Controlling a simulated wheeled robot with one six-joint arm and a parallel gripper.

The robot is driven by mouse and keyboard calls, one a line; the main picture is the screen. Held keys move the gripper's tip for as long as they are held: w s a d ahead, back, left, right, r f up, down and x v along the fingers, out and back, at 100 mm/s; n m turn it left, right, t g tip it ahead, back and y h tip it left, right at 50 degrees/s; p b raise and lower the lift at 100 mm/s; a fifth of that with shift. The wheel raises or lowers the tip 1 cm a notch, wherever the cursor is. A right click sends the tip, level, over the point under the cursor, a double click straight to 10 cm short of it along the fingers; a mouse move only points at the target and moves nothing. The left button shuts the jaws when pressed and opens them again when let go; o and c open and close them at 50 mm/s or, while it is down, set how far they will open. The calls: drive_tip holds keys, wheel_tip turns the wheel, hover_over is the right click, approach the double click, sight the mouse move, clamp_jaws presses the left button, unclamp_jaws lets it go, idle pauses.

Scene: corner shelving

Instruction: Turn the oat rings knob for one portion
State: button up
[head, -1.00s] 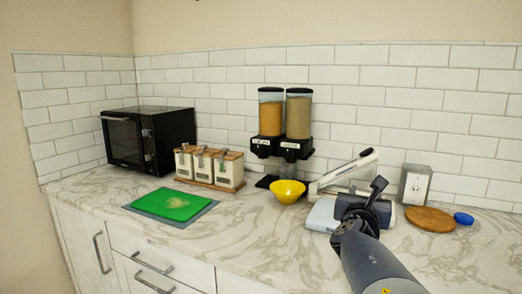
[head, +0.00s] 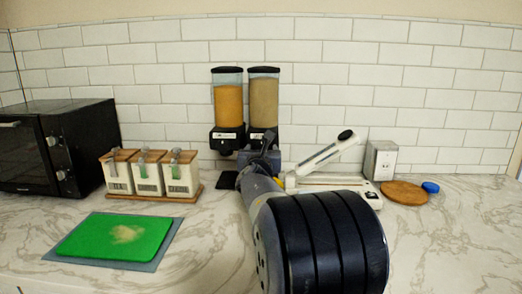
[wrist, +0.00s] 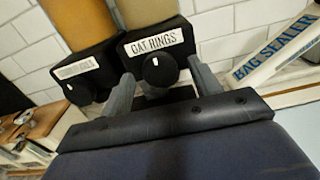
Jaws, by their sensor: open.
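The twin dispenser stands against the tiled wall, with an orange-filled canister (head: 228,105) on the left and a tan-filled oat rings canister (head: 263,103) on the right. In the wrist view the "OAT RINGS" label (wrist: 155,41) sits above the round black oat rings knob (wrist: 160,72), whose white mark is near its top. My gripper (wrist: 163,86) is open, one grey finger on each side of this knob; I cannot tell whether they touch it. In the head view my gripper (head: 262,158) and arm hide the knob and the dispenser's lower right.
The other black knob (wrist: 79,93) is close on the left in the wrist view. The bag sealer (head: 325,155) stands just right of my arm. Wooden-lidded jars (head: 147,177), a green board (head: 115,236) and a black microwave (head: 60,145) are to the left. The yellow bowl is mostly hidden.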

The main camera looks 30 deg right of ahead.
drive_tip(key=shift+w+d, duration=0.1)
drive_tip(key=shift+w, duration=0.1)
drive_tip(key=c, duration=1)
drive_tip(key=shift+f, duration=0.1)
drive_tip(key=shift+m+b, duration=5.95)
drive_tip(key=shift+m, duration=2.95)
